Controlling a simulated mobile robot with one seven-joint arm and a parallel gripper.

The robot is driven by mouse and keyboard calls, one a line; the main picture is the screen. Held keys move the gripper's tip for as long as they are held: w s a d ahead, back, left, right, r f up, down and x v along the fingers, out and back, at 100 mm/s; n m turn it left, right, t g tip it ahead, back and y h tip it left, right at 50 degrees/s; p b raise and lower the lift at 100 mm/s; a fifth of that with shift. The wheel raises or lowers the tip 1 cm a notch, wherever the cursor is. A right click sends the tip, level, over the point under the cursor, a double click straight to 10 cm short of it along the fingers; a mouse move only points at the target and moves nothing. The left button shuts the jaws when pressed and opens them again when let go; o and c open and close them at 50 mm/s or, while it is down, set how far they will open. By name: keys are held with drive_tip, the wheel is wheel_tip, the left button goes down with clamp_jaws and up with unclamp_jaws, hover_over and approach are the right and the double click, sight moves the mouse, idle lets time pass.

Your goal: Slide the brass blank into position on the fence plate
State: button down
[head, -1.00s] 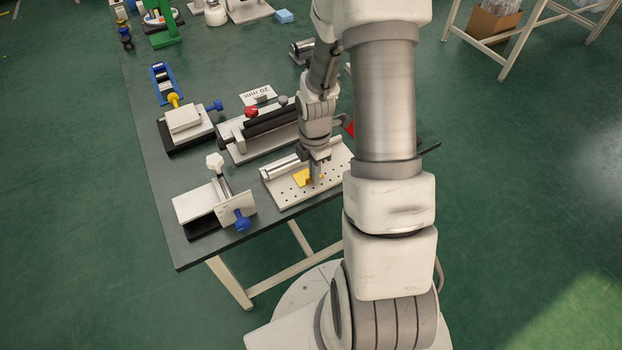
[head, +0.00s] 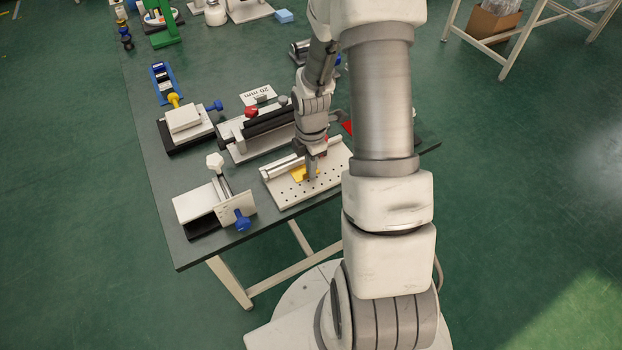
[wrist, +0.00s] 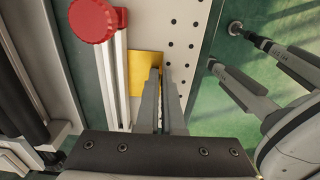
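The brass blank (head: 298,174) is a flat yellow piece lying on the white perforated fence plate (head: 288,198). In the wrist view the blank (wrist: 140,68) lies alongside the pale fence rail (wrist: 121,85), its left edge at or very near it; I cannot tell whether they touch. My gripper (head: 312,177) is low over the plate, on the blank's right side. In the wrist view its fingers (wrist: 161,72) are together with nothing visible between them. The left finger covers part of the blank's right edge.
A red knob (wrist: 93,20) stands by the rail's far end. A clamp fixture with a blue knob (head: 242,220) stands left of the plate. A fixture with black rollers (head: 268,122) stands behind it. The plate's holed right side is clear.

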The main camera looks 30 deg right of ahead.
drive_tip(key=c, duration=1)
unclamp_jaws()
wheel_tip(320, 180, up, 18)
drive_tip(key=p, duration=0.3)
drive_tip(key=shift+f, duration=0.25)
